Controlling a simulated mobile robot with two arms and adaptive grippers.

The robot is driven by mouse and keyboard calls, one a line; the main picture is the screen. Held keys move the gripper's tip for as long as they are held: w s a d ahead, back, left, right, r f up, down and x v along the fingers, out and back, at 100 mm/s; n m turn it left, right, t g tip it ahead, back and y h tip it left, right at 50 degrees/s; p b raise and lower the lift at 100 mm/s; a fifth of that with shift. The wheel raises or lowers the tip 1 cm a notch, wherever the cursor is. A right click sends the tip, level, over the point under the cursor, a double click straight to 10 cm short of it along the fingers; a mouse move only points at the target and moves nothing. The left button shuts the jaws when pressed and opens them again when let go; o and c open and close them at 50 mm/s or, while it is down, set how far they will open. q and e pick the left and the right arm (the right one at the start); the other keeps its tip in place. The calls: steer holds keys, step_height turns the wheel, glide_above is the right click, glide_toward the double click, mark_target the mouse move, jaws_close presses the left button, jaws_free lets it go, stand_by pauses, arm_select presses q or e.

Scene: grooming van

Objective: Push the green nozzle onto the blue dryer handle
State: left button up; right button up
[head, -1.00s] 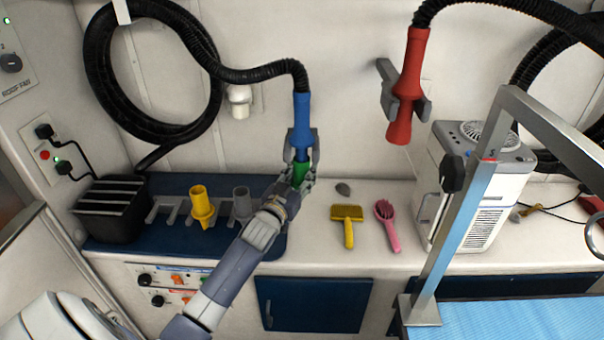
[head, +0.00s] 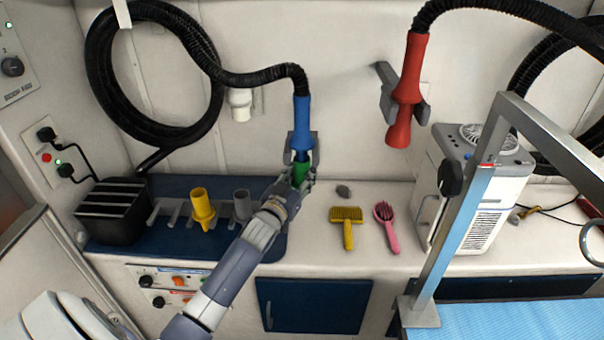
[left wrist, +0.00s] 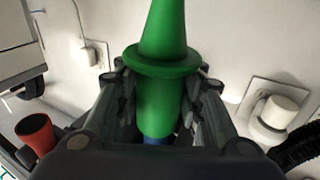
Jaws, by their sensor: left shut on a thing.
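The blue dryer handle (head: 302,115) hangs upright in a grey wall holder, at the end of a black hose. My left gripper (head: 300,177) is just below the holder, shut on the green nozzle (head: 302,170). In the left wrist view, the green nozzle (left wrist: 158,95) sits between both fingers (left wrist: 160,108), narrow end away from the handle. A bit of the blue handle (left wrist: 154,140) shows past the nozzle's wide end, in line with it. I cannot tell whether the nozzle is seated on the handle or only near it. My right gripper is not in view.
A yellow nozzle (head: 202,208) and a grey nozzle (head: 242,205) stand on the blue rack left of my arm. A red dryer handle (head: 405,95) hangs to the right. A yellow brush (head: 347,215) and a pink brush (head: 385,214) lie on the counter.

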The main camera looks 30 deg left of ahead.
arm_select(q)
steer(key=shift+r+p, duration=0.35)
steer(key=shift+r, duration=0.1)
stand_by(0.3)
steer(key=o, duration=1.4)
